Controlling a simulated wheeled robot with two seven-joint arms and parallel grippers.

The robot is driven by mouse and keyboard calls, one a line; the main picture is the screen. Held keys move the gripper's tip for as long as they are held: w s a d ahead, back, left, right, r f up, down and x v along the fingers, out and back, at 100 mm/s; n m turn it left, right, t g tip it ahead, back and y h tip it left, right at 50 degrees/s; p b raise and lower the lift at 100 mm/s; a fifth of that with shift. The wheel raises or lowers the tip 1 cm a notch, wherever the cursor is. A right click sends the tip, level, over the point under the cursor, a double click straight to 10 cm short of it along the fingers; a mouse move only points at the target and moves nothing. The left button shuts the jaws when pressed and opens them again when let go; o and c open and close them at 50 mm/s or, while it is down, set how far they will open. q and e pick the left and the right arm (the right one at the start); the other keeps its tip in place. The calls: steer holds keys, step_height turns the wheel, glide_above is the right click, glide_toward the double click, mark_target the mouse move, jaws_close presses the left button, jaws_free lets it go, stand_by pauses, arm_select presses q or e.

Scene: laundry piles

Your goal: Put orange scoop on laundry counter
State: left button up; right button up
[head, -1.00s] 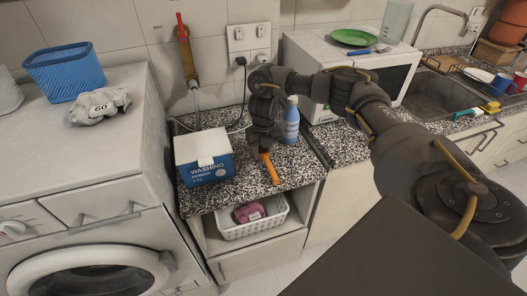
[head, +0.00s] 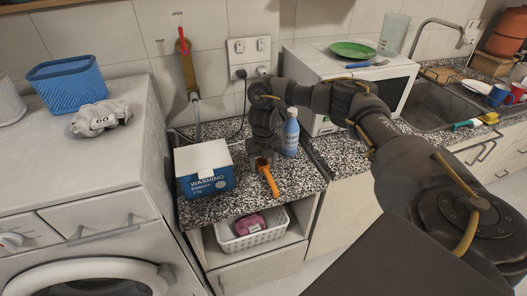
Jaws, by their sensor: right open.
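The orange scoop (head: 269,181) lies on the speckled laundry counter (head: 243,199), between the washing powder box and the blue bottle, its narrow end toward the front edge. My right gripper (head: 262,159) is just above and behind the scoop's far end, pointing down. Its jaws are open, and the scoop's far end shows at or just below the fingertips; I cannot tell whether they touch. My left gripper is not in view.
The washing powder box (head: 204,169) stands left of the scoop, and the blue bottle (head: 290,132) stands close to the right of my gripper. A white basket (head: 252,238) sits on the shelf below. A microwave (head: 319,66) is at the right.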

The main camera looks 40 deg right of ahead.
step_height(320, 180, up, 12)
steer(key=shift+f, duration=0.25)
stand_by(0.6)
